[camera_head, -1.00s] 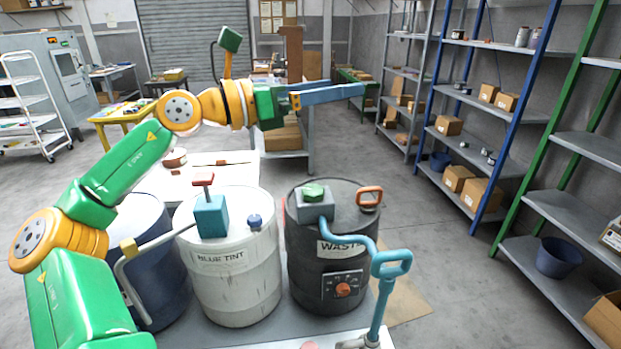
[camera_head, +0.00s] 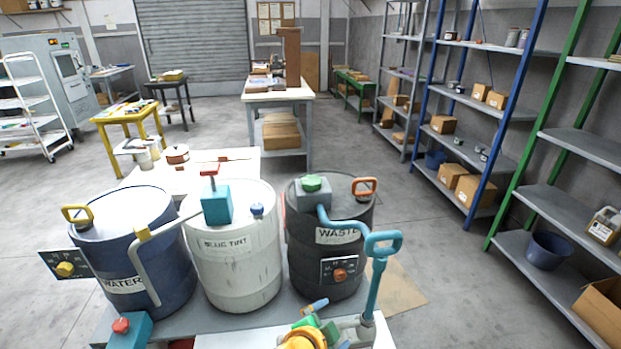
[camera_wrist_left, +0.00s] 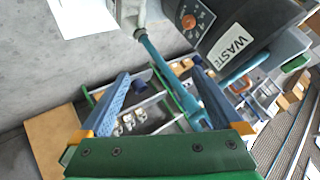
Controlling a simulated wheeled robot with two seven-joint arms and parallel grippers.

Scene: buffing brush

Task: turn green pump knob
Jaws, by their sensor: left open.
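The green knob (camera_head: 313,183) sits on top of a grey pump box (camera_head: 314,195) on the dark barrel labelled WASTE (camera_head: 325,262). In the left wrist view a small green part at the right edge looks like this knob (camera_wrist_left: 296,63). My left gripper (camera_head: 327,325) is low at the bottom centre, in front of the WASTE barrel and well below the knob. In the left wrist view its two blue fingers (camera_wrist_left: 163,82) are wide apart, with nothing held between them. My right gripper is in neither view.
A teal pipe with a looped handle (camera_head: 383,255) rises right of the WASTE barrel, close to my left gripper. An orange handle (camera_head: 364,188) stands on the lid. The BLUE TINT barrel (camera_head: 235,262) and WATER barrel (camera_head: 150,250) stand to the left.

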